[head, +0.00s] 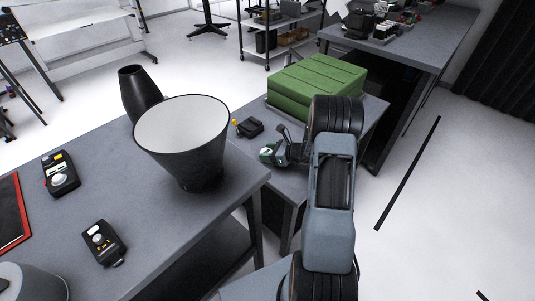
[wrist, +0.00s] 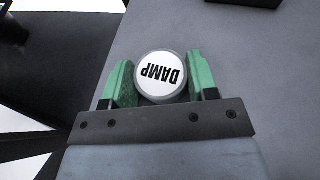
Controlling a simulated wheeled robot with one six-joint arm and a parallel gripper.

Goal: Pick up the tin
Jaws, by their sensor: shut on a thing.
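In the head view my gripper (head: 270,153) is low over the grey table at the right, just right of the big cup-shaped bin. The tin is small and mostly hidden there by the fingers. I cannot tell whether it touches the tabletop.
A small black device (head: 248,128) lies behind my gripper. A green case (head: 315,84) sits farther back. Two handheld devices (head: 60,174) (head: 103,243) lie at left.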

